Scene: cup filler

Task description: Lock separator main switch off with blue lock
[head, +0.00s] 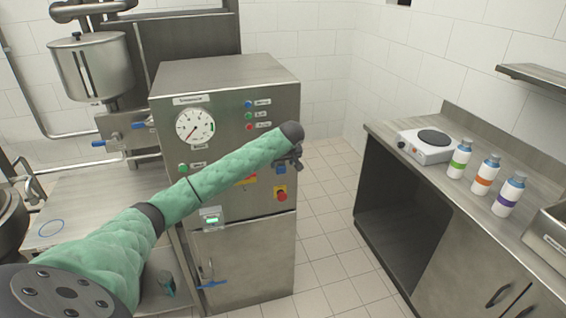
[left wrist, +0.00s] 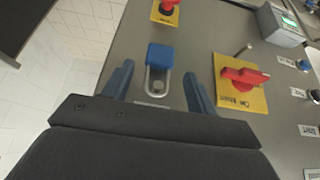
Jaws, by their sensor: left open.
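The blue lock (left wrist: 159,56) hangs by its metal shackle at a small fitting on the grey cabinet front. It also shows small in the head view (head: 281,169). My left gripper (left wrist: 157,80) is open, with one blue finger on each side of the lock's shackle; I cannot tell whether they touch it. In the head view the left gripper (head: 298,160) is at the cabinet's right side, partly hidden by my arm. The red main switch (left wrist: 240,76) on a yellow plate is right of the gripper in the wrist view. My right gripper is not in view.
A red emergency button (head: 280,193) sits below the lock on the separator cabinet (head: 225,85). A small peg (left wrist: 245,48) sticks out near the main switch. A counter at right holds a hotplate (head: 427,146) and several bottles. The floor between is clear.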

